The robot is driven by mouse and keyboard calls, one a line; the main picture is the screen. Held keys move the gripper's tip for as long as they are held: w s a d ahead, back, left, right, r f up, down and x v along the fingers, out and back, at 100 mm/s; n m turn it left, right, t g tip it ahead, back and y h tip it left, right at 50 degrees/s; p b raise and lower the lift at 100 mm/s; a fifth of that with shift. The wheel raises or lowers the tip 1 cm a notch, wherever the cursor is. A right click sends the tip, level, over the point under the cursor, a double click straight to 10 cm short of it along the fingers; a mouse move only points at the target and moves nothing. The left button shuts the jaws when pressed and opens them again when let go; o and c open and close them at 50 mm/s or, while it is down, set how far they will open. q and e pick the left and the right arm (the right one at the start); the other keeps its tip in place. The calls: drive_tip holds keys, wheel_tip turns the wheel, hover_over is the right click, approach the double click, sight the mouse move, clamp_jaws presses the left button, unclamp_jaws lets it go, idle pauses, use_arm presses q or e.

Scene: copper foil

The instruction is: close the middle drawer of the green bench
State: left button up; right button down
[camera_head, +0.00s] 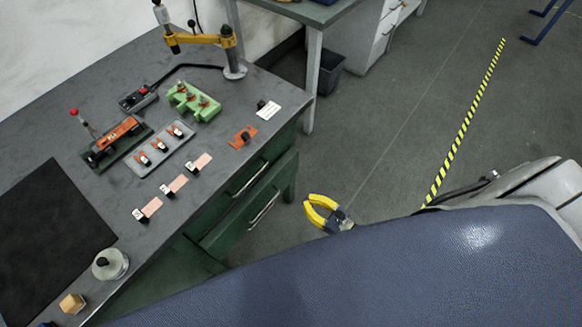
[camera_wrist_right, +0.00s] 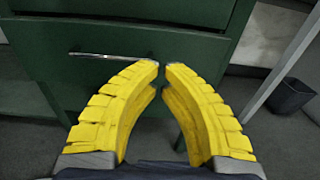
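The green bench (camera_head: 168,262) has a dark grey top and green drawers on its right side. The middle drawer (camera_head: 240,219) stands pulled out past the upper drawer front (camera_head: 232,193) and has a metal bar handle. In the wrist view a green drawer front (camera_wrist_right: 62,72) with a bar handle (camera_wrist_right: 105,56) lies just ahead of the fingers. My right gripper (camera_head: 305,204) has yellow fingers and is right of the drawer in the head view. In the wrist view its fingertips (camera_wrist_right: 162,65) are almost together, with nothing between them. My left gripper is not in view.
A dark bin (camera_head: 329,72) stands behind, near another bench. The floor right of the drawers is clear.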

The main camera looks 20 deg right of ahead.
sight(275, 179)
drive_tip(key=x, duration=1.3)
drive_tip(key=shift+w+a, duration=0.15)
drive_tip(key=shift+w, duration=0.1)
drive_tip(key=shift+w, duration=0.15)
